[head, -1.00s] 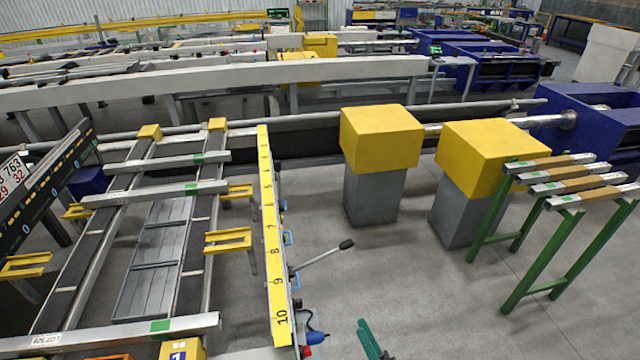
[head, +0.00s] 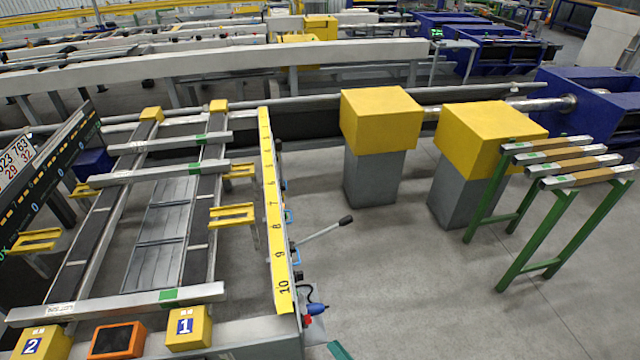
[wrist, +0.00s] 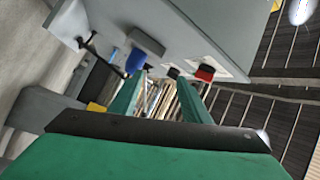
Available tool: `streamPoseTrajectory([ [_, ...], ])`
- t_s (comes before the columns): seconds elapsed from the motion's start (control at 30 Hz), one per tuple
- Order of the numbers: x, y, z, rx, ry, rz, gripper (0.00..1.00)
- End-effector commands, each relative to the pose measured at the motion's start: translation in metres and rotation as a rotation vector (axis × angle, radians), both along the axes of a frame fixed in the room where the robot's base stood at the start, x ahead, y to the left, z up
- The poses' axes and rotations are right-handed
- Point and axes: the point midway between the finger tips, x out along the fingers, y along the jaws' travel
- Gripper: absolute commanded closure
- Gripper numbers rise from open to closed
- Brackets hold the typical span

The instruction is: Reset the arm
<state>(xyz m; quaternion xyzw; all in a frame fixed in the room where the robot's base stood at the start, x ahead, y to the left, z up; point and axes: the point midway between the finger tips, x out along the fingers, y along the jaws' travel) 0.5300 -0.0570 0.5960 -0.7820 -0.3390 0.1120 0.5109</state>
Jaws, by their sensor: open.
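My gripper (wrist: 160,88) shows in the wrist view with two green fingers spread apart and nothing between them. Its dark and green body fills the bottom of that view. A small teal part of it (head: 339,350) shows at the bottom edge in the head view; the rest of the arm is out of frame. In the wrist view, a grey panel (wrist: 170,35) with a blue connector (wrist: 136,61) and a red button (wrist: 204,73) lies beyond the fingers. I cannot tell whether the fingers touch it.
The runout table carries metal bars (head: 150,303) and a yellow numbered scale (head: 272,210). A lever (head: 322,230) sticks out to the right of the scale. Yellow-topped blocks (head: 381,118) and a green-legged rack (head: 545,235) stand at right. Open floor (head: 410,290) lies between.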

Motion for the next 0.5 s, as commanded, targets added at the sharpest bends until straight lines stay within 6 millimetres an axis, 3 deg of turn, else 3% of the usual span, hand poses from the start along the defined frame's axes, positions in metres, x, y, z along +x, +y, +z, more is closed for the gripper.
streamPoseTrajectory([
  [0.1, -0.037, 0.022, -0.047, -0.100, 0.167, 0.030, 0.57],
  [0.3, -0.110, 0.043, -0.116, -0.321, 0.437, 0.041, 0.57],
  [0.5, -0.181, 0.040, -0.152, -0.560, 0.615, -0.007, 0.57],
])
